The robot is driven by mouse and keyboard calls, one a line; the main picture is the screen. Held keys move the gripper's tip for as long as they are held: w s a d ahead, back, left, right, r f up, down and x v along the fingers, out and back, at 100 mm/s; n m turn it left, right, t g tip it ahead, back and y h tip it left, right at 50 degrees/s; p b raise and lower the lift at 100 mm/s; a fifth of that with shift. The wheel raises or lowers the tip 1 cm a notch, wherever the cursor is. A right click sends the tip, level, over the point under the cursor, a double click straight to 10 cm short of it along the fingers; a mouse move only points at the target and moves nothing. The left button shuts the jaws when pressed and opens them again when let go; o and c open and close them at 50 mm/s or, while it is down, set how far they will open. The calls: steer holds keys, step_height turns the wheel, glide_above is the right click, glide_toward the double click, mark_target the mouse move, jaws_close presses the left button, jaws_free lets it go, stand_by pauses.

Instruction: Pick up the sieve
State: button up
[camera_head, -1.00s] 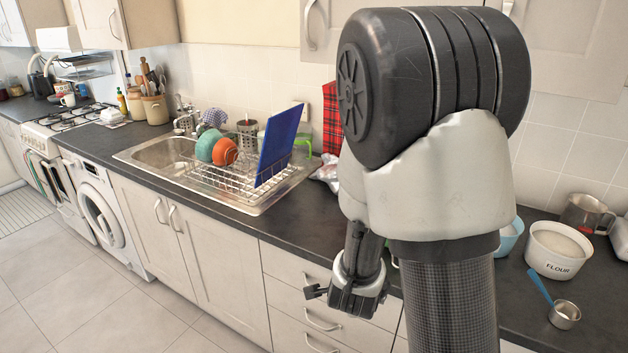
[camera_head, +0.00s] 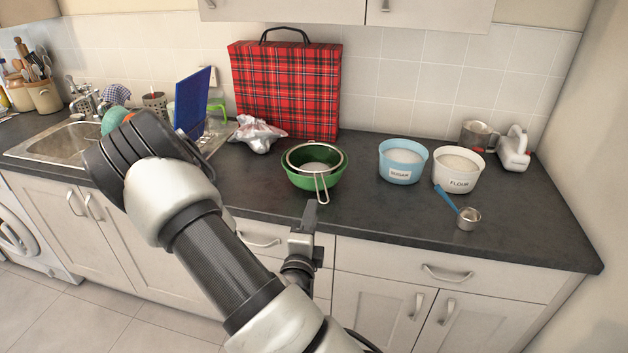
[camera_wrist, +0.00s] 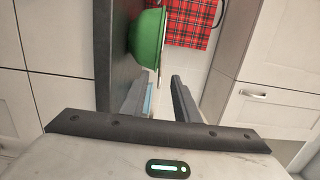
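The sieve (camera_head: 297,154) is a round metal strainer sitting in a green bowl (camera_head: 300,182) on the dark counter. Its looped handle (camera_head: 322,188) sticks out over the bowl's front rim. My gripper (camera_head: 307,213) is at the counter's front edge, just in front of the handle and apart from it. In the wrist view my gripper (camera_wrist: 160,82) is open, with an empty gap between its fingers. The green bowl (camera_wrist: 147,45) shows beyond them, with a thin part of the sieve at its right edge.
A blue sugar bowl (camera_head: 403,160), a white flour bowl (camera_head: 457,172) and a measuring cup (camera_head: 468,218) stand to the right. A red tartan bag (camera_head: 287,90) and crumpled foil (camera_head: 257,135) are behind. The counter (camera_head: 380,215) is clear between the sieve and the measuring cup.

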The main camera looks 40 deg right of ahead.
mark_target(319, 186)
steer(key=shift+b+x, duration=1.75)
steer(key=shift+x, duration=4.1)
steer(key=shift+d, duration=0.1)
steer(key=shift+c, duration=0.3)
jaws_close()
